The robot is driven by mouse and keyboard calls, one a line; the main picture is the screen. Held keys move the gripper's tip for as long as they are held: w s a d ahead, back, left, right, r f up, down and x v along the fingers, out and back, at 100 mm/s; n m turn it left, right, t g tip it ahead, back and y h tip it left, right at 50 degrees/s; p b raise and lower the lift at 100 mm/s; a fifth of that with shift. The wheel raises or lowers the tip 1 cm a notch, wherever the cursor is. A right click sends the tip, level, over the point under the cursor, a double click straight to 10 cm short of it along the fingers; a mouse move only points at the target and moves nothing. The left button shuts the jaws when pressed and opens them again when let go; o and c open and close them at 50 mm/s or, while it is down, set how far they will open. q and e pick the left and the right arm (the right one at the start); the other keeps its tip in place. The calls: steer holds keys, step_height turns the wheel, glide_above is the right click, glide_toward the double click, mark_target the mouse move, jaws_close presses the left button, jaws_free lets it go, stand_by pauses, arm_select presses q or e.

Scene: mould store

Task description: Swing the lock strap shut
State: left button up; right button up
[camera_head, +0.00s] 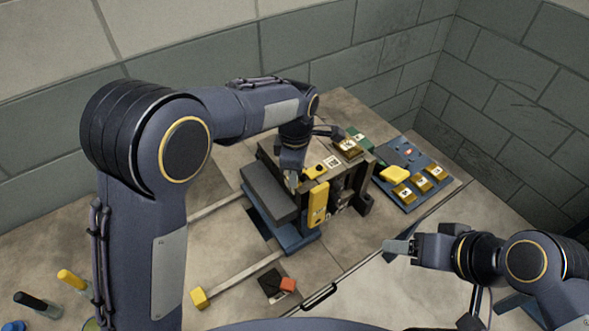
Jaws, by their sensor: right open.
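The mould (345,180) is a dark, boxy block on the bench, near the middle of the view. A yellow strap (318,204), which looks like the lock strap, stands upright along its near face. I cannot tell whether the strap's far end is engaged. My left gripper (292,183) points down at the mould's top, just left of the strap. Its fingers are small and partly hidden, so their opening and any contact are unclear. My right gripper (397,248) is open and empty, right of the mould and apart from it, over the bench's front edge.
A blue panel (437,183) with several yellow blocks lies right of the mould. Two rails with a yellow end (198,297) extend left. A black piece (270,283) and an orange piece (288,284) lie in front.

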arm_select(q)
steer(key=shift+o, duration=0.6)
step_height(320, 180, up, 8)
steer(key=shift+f+b, duration=0.25)
steer(key=shift+b, duration=0.1)
steer(key=shift+r, duration=0.15)
